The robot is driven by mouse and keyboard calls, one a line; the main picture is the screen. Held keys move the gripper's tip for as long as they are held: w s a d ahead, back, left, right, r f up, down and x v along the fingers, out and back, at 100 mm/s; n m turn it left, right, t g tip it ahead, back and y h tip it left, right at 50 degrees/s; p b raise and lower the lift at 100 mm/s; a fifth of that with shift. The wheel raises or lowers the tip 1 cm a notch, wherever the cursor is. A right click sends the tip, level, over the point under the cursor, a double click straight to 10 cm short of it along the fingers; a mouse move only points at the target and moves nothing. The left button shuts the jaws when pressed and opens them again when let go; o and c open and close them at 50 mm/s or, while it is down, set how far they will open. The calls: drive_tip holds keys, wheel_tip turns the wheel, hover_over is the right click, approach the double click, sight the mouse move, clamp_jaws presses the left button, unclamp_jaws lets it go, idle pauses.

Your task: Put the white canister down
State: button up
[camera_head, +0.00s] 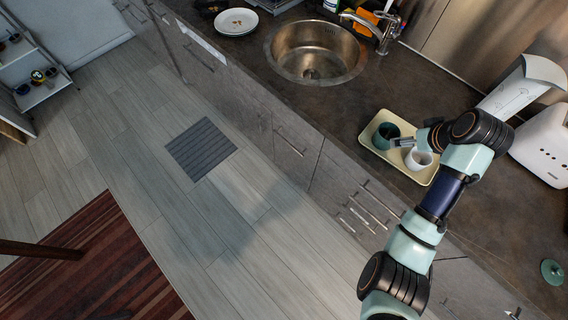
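The white canister (418,161) is a small, open-topped white vessel at the right end of a cream tray (368,140) on the dark counter. It looks upright; I cannot tell whether it rests on the tray or is slightly above it. My gripper (400,142) is over the tray, just above and left of the canister in the picture, with a dark teal cup (384,137) on its other side. The fingers are too small to show whether they are open or shut, or whether they touch either vessel.
A white coffee machine (520,88) and a white toaster (545,146) stand right of the tray. A round sink (316,52) with a tap is further up. A teal lid (552,271) lies at the lower right. The counter between sink and tray is clear.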

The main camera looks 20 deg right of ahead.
drive_tip(key=w+a+r+n+t, duration=0.1)
drive_tip(key=w+a, duration=0.2)
drive_tip(key=a, duration=0.8)
drive_tip(key=w+a+t, duration=0.2)
drive_tip(key=w+a, duration=0.1)
drive_tip(key=a, duration=0.8)
drive_tip(key=s+a+r+t, duration=0.1)
drive_tip(key=s+a+r, duration=0.1)
drive_tip(key=a, duration=0.5)
drive_tip(key=s+a+r+t+y, duration=0.1)
drive_tip(key=s+a+r+t, duration=0.1)
drive_tip(key=a, duration=0.5)
drive_tip(key=s+a+r+t, duration=0.1)
drive_tip(key=s+a+r, duration=0.3)
drive_tip(key=a, duration=0.2)
drive_tip(key=shift+s+a+n+y, duration=0.15)
drive_tip(key=shift+a+n+y, duration=0.25)
